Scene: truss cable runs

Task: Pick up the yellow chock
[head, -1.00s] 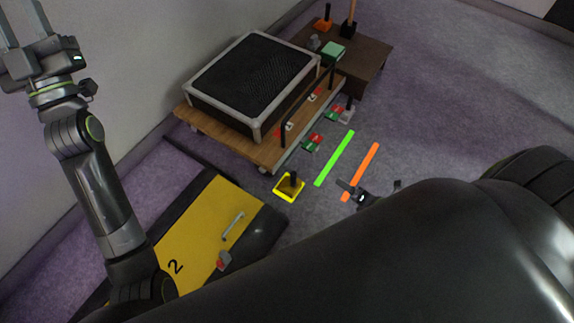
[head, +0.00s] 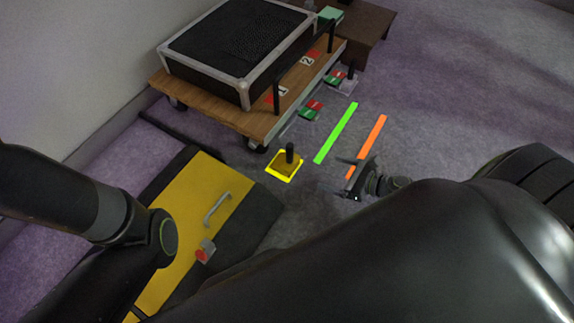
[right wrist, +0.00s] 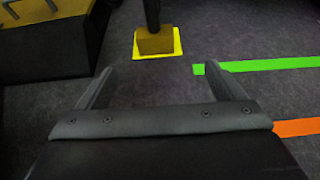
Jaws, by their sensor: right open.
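The yellow chock (head: 284,166) is a small dull-yellow block with an upright black handle. It sits on a bright yellow floor marking and also shows in the right wrist view (right wrist: 154,42), where the handle's top is cut off. My right gripper (head: 346,176) is to the right of the chock in the head view, apart from it. In the right wrist view the gripper (right wrist: 162,72) has its two fingers spread, with nothing between them, and the chock lies beyond the fingertips. My left arm enters at the left of the head view; its gripper is out of frame.
A wooden cart (head: 200,98) with a black case (head: 238,45) stands behind the chock. A yellow-and-black box (head: 180,225) with a handle is to its left. Green (head: 337,132) and orange (head: 372,138) strips lie on open floor. Red-green pieces (head: 311,109) lie by the cart.

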